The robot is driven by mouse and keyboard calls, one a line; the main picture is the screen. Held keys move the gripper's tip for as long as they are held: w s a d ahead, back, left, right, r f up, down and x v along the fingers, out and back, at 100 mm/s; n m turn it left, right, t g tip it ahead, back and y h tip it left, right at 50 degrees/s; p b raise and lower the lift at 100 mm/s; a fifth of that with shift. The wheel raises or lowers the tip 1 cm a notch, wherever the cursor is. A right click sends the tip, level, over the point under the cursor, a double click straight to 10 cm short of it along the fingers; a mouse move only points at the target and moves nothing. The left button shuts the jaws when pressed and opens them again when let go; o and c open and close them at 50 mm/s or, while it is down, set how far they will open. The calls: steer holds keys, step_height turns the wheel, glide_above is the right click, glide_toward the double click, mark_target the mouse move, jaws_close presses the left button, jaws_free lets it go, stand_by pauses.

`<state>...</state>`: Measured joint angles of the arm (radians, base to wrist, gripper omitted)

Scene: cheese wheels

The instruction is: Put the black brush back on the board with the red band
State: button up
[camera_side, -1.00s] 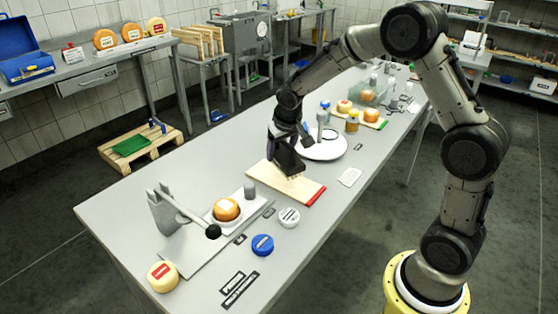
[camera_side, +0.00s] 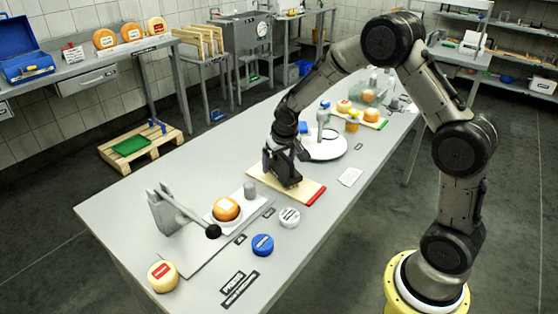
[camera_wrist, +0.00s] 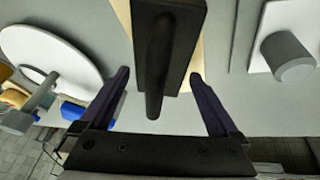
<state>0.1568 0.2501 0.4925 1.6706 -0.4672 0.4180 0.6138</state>
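The black brush (camera_side: 288,177) sits on the wooden board with the red band (camera_side: 306,196), on the board's middle part, clear of the band. The wrist view shows the brush (camera_wrist: 168,45) from above with its handle pointing toward my gripper, and a pale strip of the board beside it. My gripper (camera_wrist: 159,88) is open. Its two dark fingers are apart, one on each side of the handle, with gaps visible on both sides. In the side view my gripper (camera_side: 280,157) is low behind the brush, and its fingertips are hard to make out.
A white round plate with a post (camera_side: 325,147) stands just behind the board. In front are a lever press (camera_side: 172,212) with an orange cheese (camera_side: 226,209), a white puck (camera_side: 289,217) and a blue puck (camera_side: 262,244). A white card (camera_side: 350,177) lies to the right.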

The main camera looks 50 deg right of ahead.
mark_target(283, 173)
steer(key=shift+r, duration=0.1)
steer(key=v, duration=1.2)
steer(key=s+a+r+n+t+y, duration=0.1)
steer(key=s+a+r, duration=0.1)
steer(key=s+r, duration=0.3)
steer(key=s+a+r+n, duration=0.1)
steer(key=s+a+r, duration=0.1)
steer(key=s, duration=0.6)
steer(key=s+a+n+y, duration=0.1)
steer(key=s+a, duration=0.1)
steer(key=s, duration=0.5)
steer(key=s+a+n+t, duration=0.1)
steer(key=s+a, duration=0.1)
steer(key=s, duration=0.4)
steer(key=shift+s+a+f+y, duration=0.3)
steer(key=shift+s+y, duration=0.1)
